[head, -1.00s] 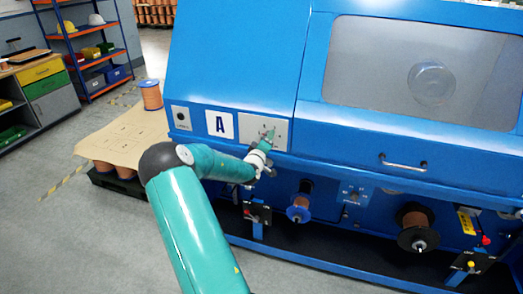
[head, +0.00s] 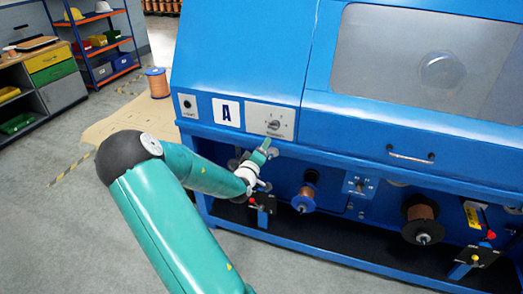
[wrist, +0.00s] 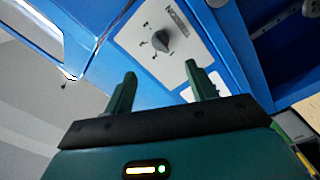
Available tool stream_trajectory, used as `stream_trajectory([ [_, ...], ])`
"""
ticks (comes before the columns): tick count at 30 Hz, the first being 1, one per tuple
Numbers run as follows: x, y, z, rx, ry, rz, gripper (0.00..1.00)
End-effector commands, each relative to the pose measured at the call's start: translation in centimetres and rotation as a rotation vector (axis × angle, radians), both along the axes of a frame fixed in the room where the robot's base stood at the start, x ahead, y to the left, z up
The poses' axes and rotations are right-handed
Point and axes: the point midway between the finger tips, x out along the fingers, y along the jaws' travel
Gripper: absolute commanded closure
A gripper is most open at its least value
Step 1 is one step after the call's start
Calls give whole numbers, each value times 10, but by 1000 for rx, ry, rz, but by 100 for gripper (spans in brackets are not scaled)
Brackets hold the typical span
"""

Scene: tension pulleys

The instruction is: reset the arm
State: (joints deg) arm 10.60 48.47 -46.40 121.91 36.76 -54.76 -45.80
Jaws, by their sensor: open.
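My gripper (wrist: 160,88) is open and empty in the wrist view, its two green fingers apart. Beyond the fingers is a grey panel (wrist: 135,22) with a dark rotary knob (wrist: 165,40); a gap shows between the fingers and the knob. In the head view my gripper (head: 264,148) is just below the same panel (head: 283,121) and knob (head: 273,125), in front of the blue machine (head: 245,60). My arm reaches in from the lower left, bent at a dark elbow joint.
Copper spools (head: 421,222) and small brackets sit in the machine's lower bay. A copper spool (head: 157,83) stands on a cardboard-topped pallet (head: 105,122) at left. Shelves (head: 100,40) and a cabinet (head: 45,80) stand further back. Grey floor (head: 60,230) is open at left.

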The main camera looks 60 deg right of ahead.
Motion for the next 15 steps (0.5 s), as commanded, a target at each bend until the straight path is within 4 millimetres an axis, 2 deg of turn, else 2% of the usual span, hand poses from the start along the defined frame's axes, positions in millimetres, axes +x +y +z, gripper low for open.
stream_trajectory([
  [11,0,0,0,1,-1,0,43],
  [15,9,7,-2,52,-35,14,43],
])
